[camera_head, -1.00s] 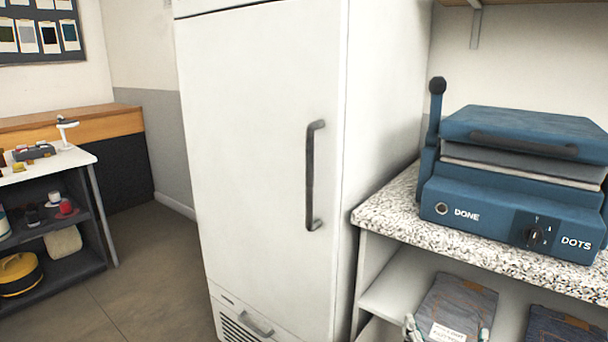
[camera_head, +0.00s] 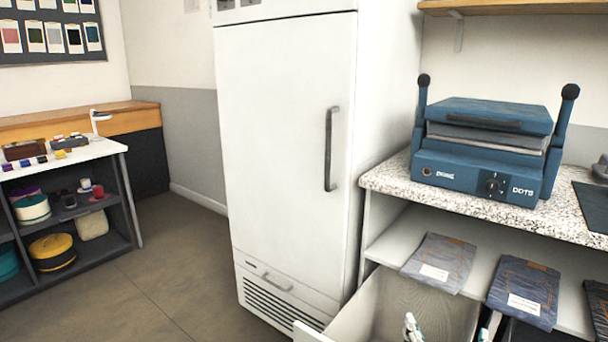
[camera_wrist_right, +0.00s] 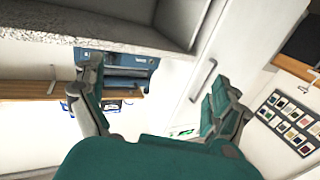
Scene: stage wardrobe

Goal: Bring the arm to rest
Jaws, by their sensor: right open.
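My right gripper (camera_head: 448,331) shows at the bottom edge of the head view, only its fingertips in frame. It is in front of the lower part of the counter unit. In the right wrist view my right gripper (camera_wrist_right: 155,98) has its two fingers spread wide apart, with nothing between them. My left gripper is in neither view.
A tall white cabinet (camera_head: 285,150) stands shut in the middle. Right of it, a blue press (camera_head: 480,150) sits on a speckled counter (camera_head: 400,185). Folded denim (camera_head: 440,262) lies on the shelf below. A cart (camera_head: 130,190) stands at left; the floor (camera_head: 180,260) between is clear.

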